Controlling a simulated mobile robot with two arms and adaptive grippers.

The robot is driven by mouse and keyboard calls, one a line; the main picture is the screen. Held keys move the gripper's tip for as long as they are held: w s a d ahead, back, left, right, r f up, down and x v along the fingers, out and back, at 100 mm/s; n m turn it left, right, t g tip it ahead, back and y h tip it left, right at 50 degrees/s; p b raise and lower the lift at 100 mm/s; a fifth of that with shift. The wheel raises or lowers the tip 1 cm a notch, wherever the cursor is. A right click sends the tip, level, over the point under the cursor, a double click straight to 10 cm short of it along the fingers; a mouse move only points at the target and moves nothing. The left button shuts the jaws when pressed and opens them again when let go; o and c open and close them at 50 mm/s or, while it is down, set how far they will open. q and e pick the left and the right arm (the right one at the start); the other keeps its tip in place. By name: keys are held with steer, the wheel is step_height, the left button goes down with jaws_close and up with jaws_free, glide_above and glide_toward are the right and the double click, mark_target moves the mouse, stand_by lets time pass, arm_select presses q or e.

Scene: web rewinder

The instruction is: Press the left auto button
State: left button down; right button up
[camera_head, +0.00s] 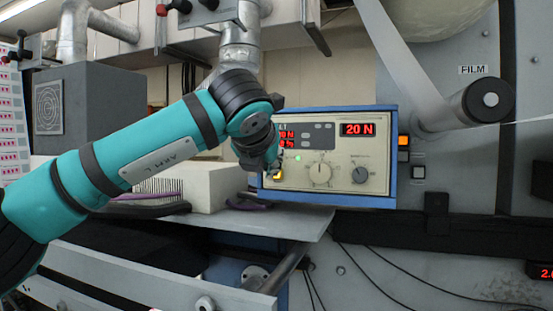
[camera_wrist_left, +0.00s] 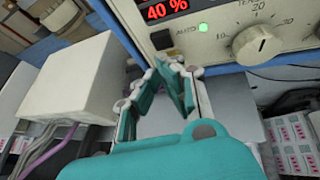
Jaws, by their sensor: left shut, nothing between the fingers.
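The control box (camera_head: 340,190) has a cream panel in a blue frame. In the left wrist view, a dark square button (camera_wrist_left: 162,39) sits on its panel (camera_wrist_left: 215,54), beside AUTO lettering and a lit green lamp (camera_wrist_left: 203,27). The lamp (camera_head: 298,157) also shows in the head view, where my gripper seems to hide the button. My left gripper (camera_head: 278,172) is in front of the panel's lower left part. In the wrist view its fingers (camera_wrist_left: 177,70) are shut and empty, just below the button and apart from it. My right gripper is not in view.
A tension knob (camera_head: 320,171) and a smaller dark knob (camera_head: 360,175) are right of the lamp. A red display (camera_head: 364,129) reads 20 N. A white block (camera_head: 205,185) stands left of the box. A film roller (camera_head: 488,100) is at the right.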

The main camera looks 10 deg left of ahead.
arm_select(q)
steer(key=shift+w, duration=0.1)
stand_by(0.3)
steer(key=shift+w+d, duration=0.1)
steer(key=shift+w, duration=0.25)
steer(key=shift+w, duration=0.35)
stand_by(0.6)
steer(key=shift+s+b, duration=0.85)
